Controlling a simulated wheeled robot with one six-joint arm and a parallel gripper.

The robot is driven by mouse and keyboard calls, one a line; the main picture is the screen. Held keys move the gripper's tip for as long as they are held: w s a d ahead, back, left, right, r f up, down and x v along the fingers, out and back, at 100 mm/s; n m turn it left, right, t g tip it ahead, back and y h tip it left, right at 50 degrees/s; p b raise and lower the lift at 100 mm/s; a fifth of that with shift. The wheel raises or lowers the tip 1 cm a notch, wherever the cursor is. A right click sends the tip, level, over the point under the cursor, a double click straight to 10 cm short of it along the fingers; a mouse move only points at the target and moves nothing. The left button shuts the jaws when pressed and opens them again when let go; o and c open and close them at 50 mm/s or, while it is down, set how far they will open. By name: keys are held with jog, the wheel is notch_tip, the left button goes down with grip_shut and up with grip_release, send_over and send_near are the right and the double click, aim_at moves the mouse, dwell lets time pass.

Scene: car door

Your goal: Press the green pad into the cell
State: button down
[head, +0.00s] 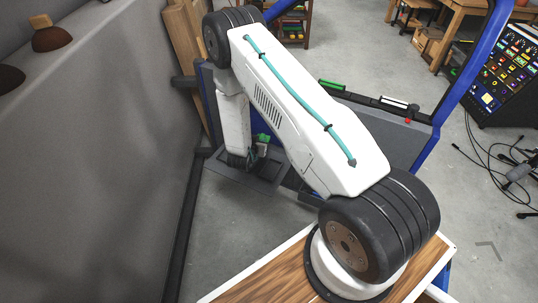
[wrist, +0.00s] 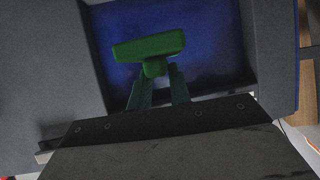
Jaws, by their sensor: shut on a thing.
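The green pad (wrist: 148,47) is a flat bar on a short stem in the wrist view. My gripper (wrist: 157,78) is shut on the stem, and the pad sits just past the fingertips, slightly tilted. Behind it is a blue-floored cell (wrist: 215,55) with grey walls. The pad overlaps the cell's area in this view; I cannot tell whether it touches the blue floor. In the head view, my gripper (head: 259,146) is small beside the door's inner side, below my forearm. A little green shows there, and the pad is mostly hidden.
The grey door panel (head: 385,135) has a blue frame (head: 468,75) to the right of my arm. A green strip (head: 332,84) and a white strip (head: 394,102) lie along its upper ledge. A grey wall (head: 90,150) stands close on the left. Cables (head: 490,155) lie on the floor at right.

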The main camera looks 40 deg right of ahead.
jog(key=s+d+f+m+g+h, duration=0.1)
jog(key=s+d+f+m+g, duration=0.1)
jog(key=s+f, duration=0.3)
jog(key=shift+a, duration=0.2)
jog(key=shift+f, duration=2.85)
jog(key=shift+s+a+f, duration=0.1)
jog(key=shift+f, duration=1.3)
jog(key=c, duration=1.2)
grip_release()
jog(key=v, duration=0.7)
jog(key=shift+s+a+r, duration=0.15)
jog(key=shift+s+a, duration=0.05)
jog(key=shift+a, duration=0.1)
